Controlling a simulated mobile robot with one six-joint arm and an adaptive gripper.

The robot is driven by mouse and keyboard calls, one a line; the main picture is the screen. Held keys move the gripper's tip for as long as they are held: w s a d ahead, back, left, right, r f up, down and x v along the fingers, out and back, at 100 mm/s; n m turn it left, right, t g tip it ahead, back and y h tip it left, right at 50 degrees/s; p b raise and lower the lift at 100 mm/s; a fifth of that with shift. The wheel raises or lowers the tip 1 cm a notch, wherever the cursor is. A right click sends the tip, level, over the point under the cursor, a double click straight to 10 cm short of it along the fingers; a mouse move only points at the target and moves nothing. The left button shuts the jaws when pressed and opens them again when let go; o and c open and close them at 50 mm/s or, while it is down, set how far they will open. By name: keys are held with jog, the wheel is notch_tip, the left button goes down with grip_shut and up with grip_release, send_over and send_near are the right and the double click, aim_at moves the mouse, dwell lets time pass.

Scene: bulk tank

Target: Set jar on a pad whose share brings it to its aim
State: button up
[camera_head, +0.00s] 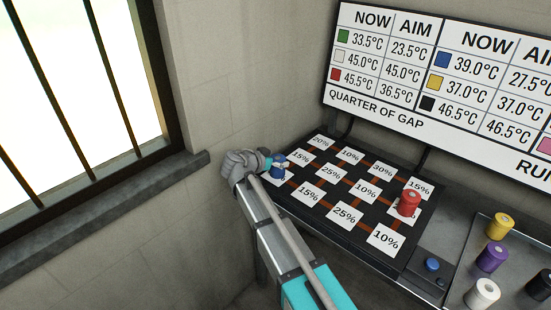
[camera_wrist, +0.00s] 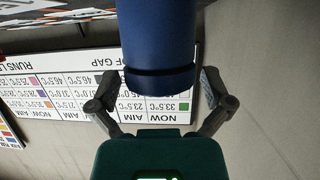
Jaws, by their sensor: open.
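The blue jar (camera_head: 278,165) stands on a white pad at the left edge of the dark board (camera_head: 330,222); that pad's label is mostly hidden. My gripper (camera_head: 267,163) is at the blue jar. In the wrist view the blue jar (camera_wrist: 158,50) lies between my open fingers (camera_wrist: 157,84), with gaps visible at both sides. The red jar (camera_head: 408,203) stands on a right-hand pad, hiding its label. Readable pads show 10%, 15%, 20%, 25% and 30%. The wall sign (camera_head: 440,80) reads blue now 39.0°C, aim 27.5°C; red now 45.5°C, aim 36.5°C.
A tray (camera_head: 470,232) at right holds yellow (camera_head: 500,226), purple (camera_head: 492,257), white (camera_head: 482,293) and black (camera_head: 541,287) jars. A blue button (camera_head: 432,264) sits between board and tray. The sign also says "QUARTER OF GAP"; its right side is cut off. A barred window is at left.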

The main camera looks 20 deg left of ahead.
jog(key=shift+r, duration=0.15)
jog(key=shift+s+r, duration=0.1)
jog(key=p+v, duration=0.4)
jog(key=v, duration=0.7)
jog(key=shift+s+a+r+p, duration=0.2)
jog(key=shift+s+p, duration=0.1)
jog(key=shift+p, duration=0.1)
jog(key=shift+d, duration=0.1)
